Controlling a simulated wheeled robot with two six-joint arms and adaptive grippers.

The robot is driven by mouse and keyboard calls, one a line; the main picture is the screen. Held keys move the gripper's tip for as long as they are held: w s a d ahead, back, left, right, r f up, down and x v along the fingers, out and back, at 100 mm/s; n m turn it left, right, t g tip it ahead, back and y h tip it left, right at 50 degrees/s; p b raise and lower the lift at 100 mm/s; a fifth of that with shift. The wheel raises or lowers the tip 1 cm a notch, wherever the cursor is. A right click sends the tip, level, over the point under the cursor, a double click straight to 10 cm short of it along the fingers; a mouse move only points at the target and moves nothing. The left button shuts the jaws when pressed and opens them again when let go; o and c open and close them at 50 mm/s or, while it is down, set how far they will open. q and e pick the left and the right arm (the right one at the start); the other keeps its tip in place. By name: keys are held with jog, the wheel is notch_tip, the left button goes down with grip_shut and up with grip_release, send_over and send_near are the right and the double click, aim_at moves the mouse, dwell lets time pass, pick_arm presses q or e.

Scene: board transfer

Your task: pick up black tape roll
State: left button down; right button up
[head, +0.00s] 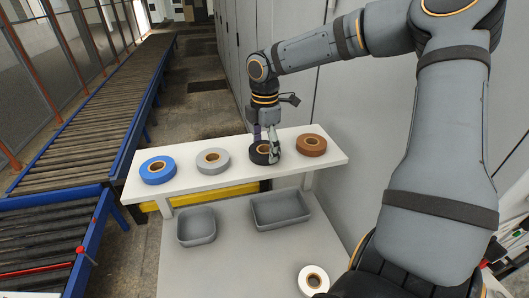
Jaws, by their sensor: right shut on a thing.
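The black tape roll (259,158) is on the white raised shelf (188,189), between the grey roll and the brown roll. My right gripper (268,152) reaches down from above and is shut on the black tape roll's side. Its fingers cover part of the roll. I cannot tell whether the roll still touches the shelf. My left gripper is not in view.
A blue roll (158,176), a grey roll (213,154) and a brown roll (311,147) lie on the shelf. Below are two grey trays (196,241) (281,223) and a white roll (303,276). A roller conveyor (90,120) runs at left. Grey cabinets stand behind.

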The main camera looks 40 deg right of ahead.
notch_tip(320, 180, up, 10)
dwell(0.6)
